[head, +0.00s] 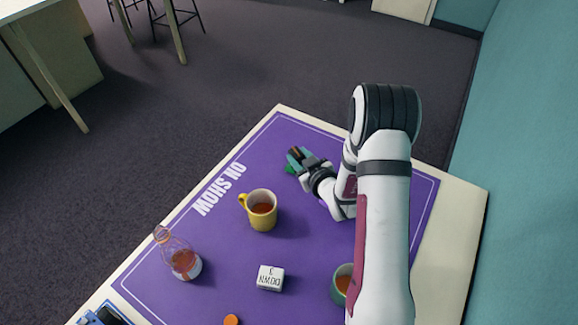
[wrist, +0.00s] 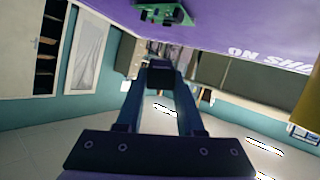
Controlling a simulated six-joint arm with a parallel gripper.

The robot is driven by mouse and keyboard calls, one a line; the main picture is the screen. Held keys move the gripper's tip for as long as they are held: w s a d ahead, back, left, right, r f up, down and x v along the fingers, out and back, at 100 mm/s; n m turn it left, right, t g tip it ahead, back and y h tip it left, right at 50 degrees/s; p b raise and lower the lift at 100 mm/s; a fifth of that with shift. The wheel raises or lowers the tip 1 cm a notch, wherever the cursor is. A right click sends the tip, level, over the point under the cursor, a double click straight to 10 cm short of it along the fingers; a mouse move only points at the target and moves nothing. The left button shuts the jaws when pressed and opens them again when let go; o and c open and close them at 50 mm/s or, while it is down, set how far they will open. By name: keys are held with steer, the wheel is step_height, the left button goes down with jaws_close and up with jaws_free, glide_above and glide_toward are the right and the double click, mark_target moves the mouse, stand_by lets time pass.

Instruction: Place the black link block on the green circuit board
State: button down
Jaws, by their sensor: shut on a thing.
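My gripper (head: 298,157) is over the far left part of the purple mat, its jaws shut on the black link block. In the wrist view the black link block (wrist: 160,74) sits between the tips of my gripper (wrist: 160,80). In the head view the block is small and hard to make out between the fingers. The green circuit board (wrist: 165,13) lies on the mat, at the top of the wrist view and apart from the block in the picture. In the head view only a bit of the green board (head: 289,170) shows beside the fingers; my gripper hides the rest.
A yellow mug (head: 262,213) of brown drink stands nearest my gripper. A bottle (head: 184,262), a white lettered block (head: 270,278), a green mug (head: 342,284) and an orange disc (head: 231,320) are nearer the front. The purple mat (head: 215,245) is bare between them.

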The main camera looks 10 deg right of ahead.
mark_target(289, 176)
steer(key=shift+w+a+f, duration=0.4)
steer(key=shift+a+f, duration=0.1)
steer(key=shift+a, duration=0.1)
steer(key=shift+w+a+f, duration=0.35)
steer(key=shift+a+f, duration=0.1)
steer(key=shift+a, duration=0.15)
step_height(289, 176, down, 3)
steer(key=shift+f, duration=0.25)
steer(key=shift+f, duration=0.2)
steer(key=c, duration=0.5)
jaws_free()
